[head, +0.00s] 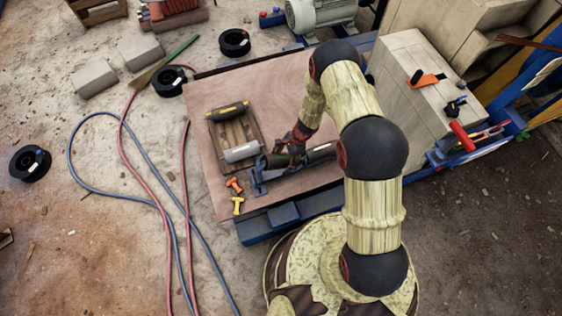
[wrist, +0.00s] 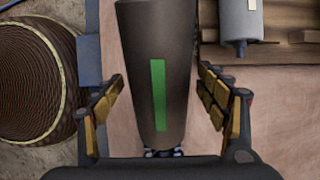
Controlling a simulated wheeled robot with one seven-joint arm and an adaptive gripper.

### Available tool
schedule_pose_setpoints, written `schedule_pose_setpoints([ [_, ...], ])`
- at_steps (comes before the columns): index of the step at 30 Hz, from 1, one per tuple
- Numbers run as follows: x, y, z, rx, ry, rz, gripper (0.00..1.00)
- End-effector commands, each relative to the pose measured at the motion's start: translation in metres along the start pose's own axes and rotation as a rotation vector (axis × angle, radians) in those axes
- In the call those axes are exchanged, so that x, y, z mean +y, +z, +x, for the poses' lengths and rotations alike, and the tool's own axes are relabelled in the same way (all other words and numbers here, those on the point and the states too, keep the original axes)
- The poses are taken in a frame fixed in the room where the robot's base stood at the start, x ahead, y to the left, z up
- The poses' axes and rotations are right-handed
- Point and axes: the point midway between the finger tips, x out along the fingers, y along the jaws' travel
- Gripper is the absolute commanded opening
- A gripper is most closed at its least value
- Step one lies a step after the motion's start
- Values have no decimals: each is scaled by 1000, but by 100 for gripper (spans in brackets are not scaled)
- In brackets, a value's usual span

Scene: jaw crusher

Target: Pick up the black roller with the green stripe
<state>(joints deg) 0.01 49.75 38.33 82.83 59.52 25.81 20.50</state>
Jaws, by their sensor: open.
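The black roller with the green stripe (wrist: 155,75) fills the upper middle of the wrist view, its green stripe facing the camera. In the head view the roller (head: 322,153) lies on the brown board, partly hidden by my arm's end. My gripper (wrist: 160,108) is open, with one finger pad on each side of the roller's near end and visible gaps on both sides. In the head view my gripper (head: 291,150) is low over the board at the roller, and its fingertips are hard to make out.
A wooden pallet (head: 233,133) beside the roller holds a grey roller (head: 241,152) and a black-and-yellow one (head: 228,110). The grey roller (wrist: 240,20) is close by at upper right in the wrist view. Orange (head: 234,184) and yellow (head: 238,205) pieces lie near the board's left edge.

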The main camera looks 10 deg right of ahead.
Motion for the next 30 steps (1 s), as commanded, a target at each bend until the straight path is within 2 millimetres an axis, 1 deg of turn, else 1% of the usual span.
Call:
schedule_pose_setpoints([
  [2, 0, 0, 0, 0, 0, 0, 72],
  [30, 0, 0, 0, 0, 0, 0, 18],
])
